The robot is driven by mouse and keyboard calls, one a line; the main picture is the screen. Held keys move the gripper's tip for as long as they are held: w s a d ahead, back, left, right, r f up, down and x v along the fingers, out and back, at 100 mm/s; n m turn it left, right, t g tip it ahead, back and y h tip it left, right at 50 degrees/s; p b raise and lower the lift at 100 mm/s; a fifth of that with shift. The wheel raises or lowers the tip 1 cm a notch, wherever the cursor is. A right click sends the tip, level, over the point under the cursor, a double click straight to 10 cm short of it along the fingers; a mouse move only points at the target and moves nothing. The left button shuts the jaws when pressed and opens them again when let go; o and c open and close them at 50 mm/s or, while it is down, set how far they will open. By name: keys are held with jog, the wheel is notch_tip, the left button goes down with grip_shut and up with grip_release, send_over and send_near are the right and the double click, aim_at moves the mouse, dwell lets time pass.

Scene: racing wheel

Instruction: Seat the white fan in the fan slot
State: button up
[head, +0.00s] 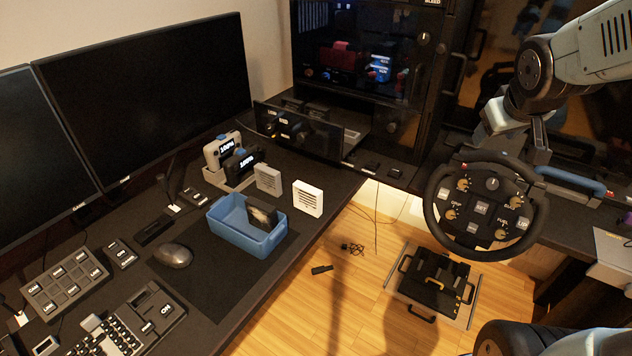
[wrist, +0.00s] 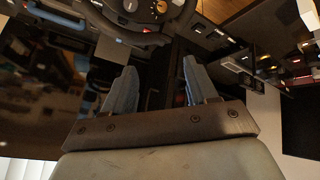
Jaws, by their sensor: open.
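A white block with a slotted grille, which looks like the white fan (head: 308,198), stands upright near the right edge of the desk in the head view. A greyer grille block (head: 268,180) stands beside it, to the left. I cannot make out the fan slot for certain. My gripper (wrist: 158,88) shows in the wrist view with its two blue-grey fingers apart and nothing between them. In the head view my arm comes in from the upper right, far from the white fan, and ends behind the steering wheel (head: 481,208), which partly hides it.
A blue bin (head: 246,226) holding a dark item sits on the desk, left of the fan. A holder with display units (head: 232,160) stands behind it. Monitors (head: 150,90) line the left, and a dark cabinet (head: 375,60) stands at the back. Wooden floor lies right of the desk.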

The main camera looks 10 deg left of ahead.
jog(key=w+a+f+n+t+y, duration=0.15)
jog(key=w+a+f+n, duration=0.3)
jog(key=w+f, duration=0.5)
jog(key=n+g+y, duration=0.2)
jog(key=n+y, duration=0.3)
jog(key=y, duration=1.1)
send_near(308, 192)
jog(key=w+a, duration=0.1)
jog(key=w+a+f, duration=0.1)
jog(key=a, duration=0.1)
jog(key=w+a+f, duration=0.1)
jog(key=shift+a, duration=0.15)
jog(key=shift+x, duration=3.05)
jog(key=shift+w, duration=0.2)
grip_shut()
jog(key=shift+r, duration=0.1)
